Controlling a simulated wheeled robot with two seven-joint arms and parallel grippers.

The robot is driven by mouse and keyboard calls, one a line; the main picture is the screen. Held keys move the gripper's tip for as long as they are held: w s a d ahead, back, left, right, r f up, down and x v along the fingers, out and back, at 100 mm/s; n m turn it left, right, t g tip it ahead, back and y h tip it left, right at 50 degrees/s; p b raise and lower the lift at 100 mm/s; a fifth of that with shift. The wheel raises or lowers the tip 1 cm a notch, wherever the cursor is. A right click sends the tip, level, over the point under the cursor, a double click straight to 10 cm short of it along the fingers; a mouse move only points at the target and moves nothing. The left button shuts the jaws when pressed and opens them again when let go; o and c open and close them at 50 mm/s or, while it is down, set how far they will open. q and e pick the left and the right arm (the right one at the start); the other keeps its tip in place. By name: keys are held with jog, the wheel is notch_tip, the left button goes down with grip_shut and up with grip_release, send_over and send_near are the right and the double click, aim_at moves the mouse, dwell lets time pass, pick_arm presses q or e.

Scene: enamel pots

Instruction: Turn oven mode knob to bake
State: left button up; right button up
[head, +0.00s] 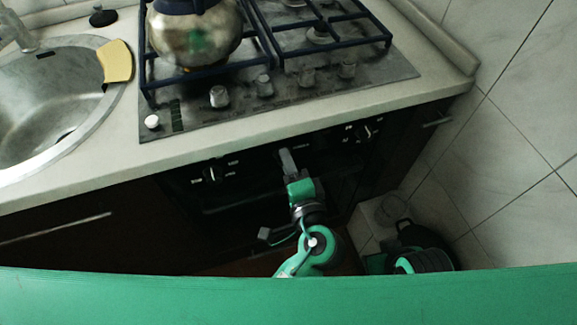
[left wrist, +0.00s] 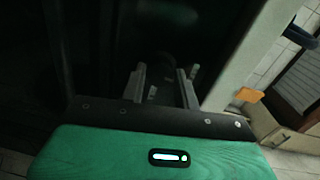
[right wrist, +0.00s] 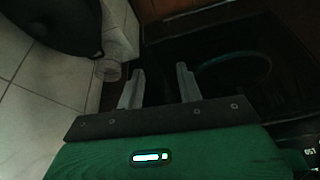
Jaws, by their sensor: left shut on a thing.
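The oven's dark control panel runs below the counter in the head view. A left knob (head: 213,173) and a right knob (head: 363,133) show on it, with small white marks. My left gripper (head: 287,160) is at the middle of the panel, between these two. In the left wrist view its fingers (left wrist: 161,78) stand either side of a small dim thing, apparently the middle knob (left wrist: 152,92), and are shut on it. The fingers hide that knob in the head view, and its pointing direction cannot be read. My right gripper (right wrist: 157,78) is open and empty in the right wrist view.
A metal kettle (head: 195,35) stands on the gas hob (head: 390,78) above. A sink (head: 60,85) with a yellow sponge (head: 116,61) is at left. A black pot (right wrist: 55,25) and a clear jar (right wrist: 108,69) stand on the floor near my right gripper.

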pick_arm(q)
jog(key=shift+n, duration=0.5)
pick_arm(e)
jog(key=shift+w+a+f+t, duration=0.3)
jog(key=shift+w+a+t, duration=0.1)
jog(key=shift+w+a, duration=0.2)
pick_arm(q)
jog(key=o, duration=1)
jog(key=shift+a, duration=0.1)
jog(key=shift+s, duration=0.1)
jog(key=v, duration=1.2)
pick_arm(e)
jog(key=shift+s+d, duration=0.1)
jog(key=shift+d, duration=0.05)
